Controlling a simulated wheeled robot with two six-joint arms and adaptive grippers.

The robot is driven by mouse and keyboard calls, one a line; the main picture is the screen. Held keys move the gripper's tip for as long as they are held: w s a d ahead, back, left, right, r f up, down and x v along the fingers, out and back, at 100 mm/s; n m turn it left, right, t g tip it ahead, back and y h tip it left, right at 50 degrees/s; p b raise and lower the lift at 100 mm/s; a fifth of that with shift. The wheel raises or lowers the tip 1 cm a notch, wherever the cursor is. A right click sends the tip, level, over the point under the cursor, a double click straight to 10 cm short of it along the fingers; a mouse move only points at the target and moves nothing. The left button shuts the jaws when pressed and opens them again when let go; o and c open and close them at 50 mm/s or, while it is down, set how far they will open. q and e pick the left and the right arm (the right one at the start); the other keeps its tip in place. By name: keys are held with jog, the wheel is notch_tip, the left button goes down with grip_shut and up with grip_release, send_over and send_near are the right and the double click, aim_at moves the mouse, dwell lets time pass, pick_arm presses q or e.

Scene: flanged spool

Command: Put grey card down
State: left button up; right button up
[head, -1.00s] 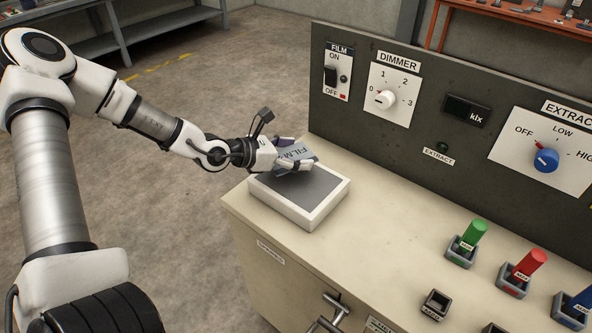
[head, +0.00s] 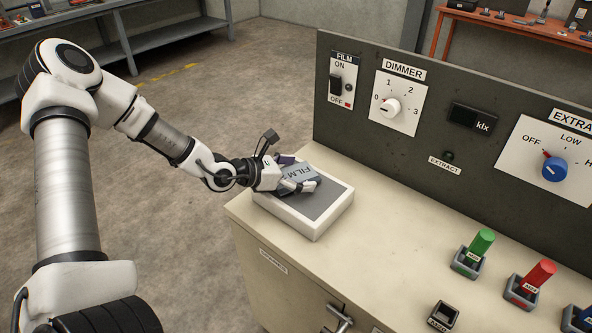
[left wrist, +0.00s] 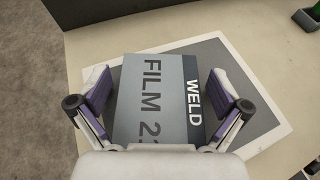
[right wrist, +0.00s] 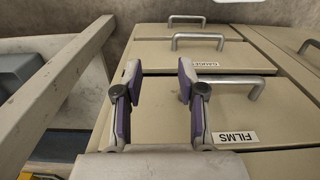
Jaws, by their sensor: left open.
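The grey card (head: 301,173), lettered FILM, lies on the dark panel of a white-framed pad (head: 328,213) at the bench's left end. My left gripper (head: 297,173) is over it. In the left wrist view the card (left wrist: 155,105) shows "FILM 2" and a dark WELD band, with part of its lower edge hidden by my gripper. The open left fingers stand on either side of the card, with a gap at each side. My right gripper (right wrist: 158,78) shows only in the right wrist view, fingers apart and empty, in front of drawers.
A dark panel (head: 440,150) with switch and dials stands behind the pad. Green (head: 480,243) and red (head: 537,277) handles stand in holders to the right. Drawers with bar handles, one labelled FILMS (right wrist: 234,138), face my right gripper. Bare bench lies right of the pad.

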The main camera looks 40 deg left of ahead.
pick_arm(q)
jog(key=shift+s+a+r+p, duration=0.3)
jog(key=shift+r+p, duration=0.2)
jog(key=shift+p, duration=0.1)
jog(key=p+v, duration=0.2)
jog(key=r+p+v, duration=0.1)
jog(key=p+v, duration=0.1)
jog(key=p, duration=0.1)
jog(key=p+v, duration=0.6)
jog(key=p, duration=0.4)
jog(key=shift+s+f+p, duration=0.1)
jog(key=shift+s+p, duration=0.1)
jog(key=shift+p, duration=0.15)
jog(key=s+d+f+m+g+y, duration=0.3)
jog(key=s+f+m+g, duration=0.25)
jog(key=s+m, duration=0.35)
jog(key=s+d+f+m+g+y, duration=0.35)
jog(key=s+m+g, duration=0.35)
jog(key=m, duration=0.4)
jog(key=s+d+f+m, duration=0.4)
jog(key=d+m, duration=0.5)
jog(key=m, duration=0.1)
jog(key=shift+s, duration=0.25)
